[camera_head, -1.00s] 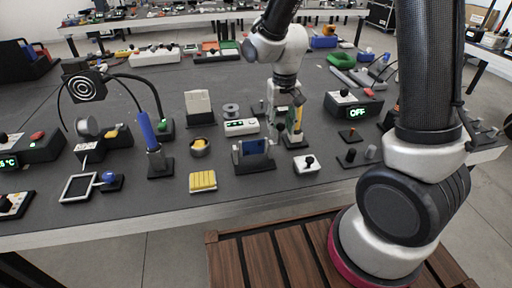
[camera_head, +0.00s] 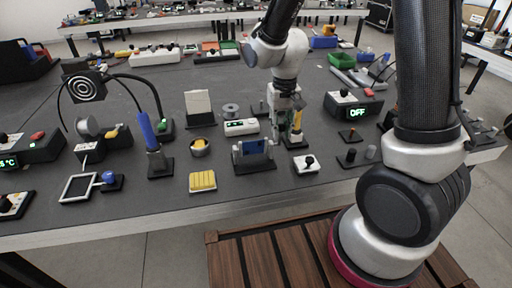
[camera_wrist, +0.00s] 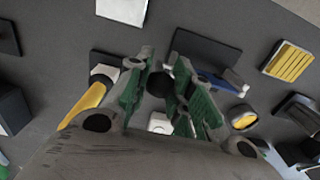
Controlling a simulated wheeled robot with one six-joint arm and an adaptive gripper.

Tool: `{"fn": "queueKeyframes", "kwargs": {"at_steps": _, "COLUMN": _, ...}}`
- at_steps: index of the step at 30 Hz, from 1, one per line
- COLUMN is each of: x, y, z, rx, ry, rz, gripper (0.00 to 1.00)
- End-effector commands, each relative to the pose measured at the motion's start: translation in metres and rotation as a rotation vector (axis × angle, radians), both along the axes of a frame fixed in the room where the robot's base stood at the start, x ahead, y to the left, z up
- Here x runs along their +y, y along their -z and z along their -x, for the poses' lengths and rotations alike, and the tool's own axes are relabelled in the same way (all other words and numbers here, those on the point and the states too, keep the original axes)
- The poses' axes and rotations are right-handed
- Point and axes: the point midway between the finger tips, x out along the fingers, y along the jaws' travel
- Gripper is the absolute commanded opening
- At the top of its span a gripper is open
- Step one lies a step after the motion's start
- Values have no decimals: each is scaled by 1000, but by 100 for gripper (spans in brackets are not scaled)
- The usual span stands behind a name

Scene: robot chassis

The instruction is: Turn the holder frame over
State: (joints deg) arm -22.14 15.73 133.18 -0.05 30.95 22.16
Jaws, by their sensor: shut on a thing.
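My gripper (camera_head: 286,132) is low over the middle of the table, just right of a dark stand (camera_head: 253,164) with a blue piece (camera_head: 253,148) in it. In the wrist view my green-padded fingers (camera_wrist: 160,88) close on a small dark thing, mostly hidden between them. The stand with its blue part (camera_wrist: 216,80) shows beside the fingers there. A flat, open, white-rimmed square frame (camera_head: 66,182) lies at the table's left front, by a blue knob (camera_head: 109,177), well away from my gripper. I cannot tell for sure which is the holder frame.
A yellow ribbed block (camera_head: 203,181) and a small white device with a black knob (camera_head: 306,164) are near the front edge. A white upright panel (camera_head: 198,107) and a white box with a green display (camera_head: 241,127) stand behind. An OFF display box (camera_head: 356,108) is at right.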

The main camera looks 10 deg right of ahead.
Motion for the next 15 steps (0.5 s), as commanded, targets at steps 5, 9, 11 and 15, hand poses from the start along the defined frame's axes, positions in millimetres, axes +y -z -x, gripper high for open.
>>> {"fn": "queueKeyframes", "kwargs": {"at_steps": 5, "x": 0, "y": 2, "z": 11, "rx": 3, "ry": -1, "rz": 1, "gripper": 13}}
{"fn": "queueKeyframes", "kwargs": {"at_steps": 9, "x": 0, "y": 4, "z": 17, "rx": 4, "ry": 0, "rz": 1, "gripper": 13}}
{"fn": "queueKeyframes", "kwargs": {"at_steps": 11, "x": 0, "y": 4, "z": 18, "rx": 5, "ry": 0, "rz": 1, "gripper": 13}}
{"fn": "queueKeyframes", "kwargs": {"at_steps": 15, "x": 0, "y": 6, "z": 20, "rx": 5, "ry": 1, "rz": 1, "gripper": 13}}
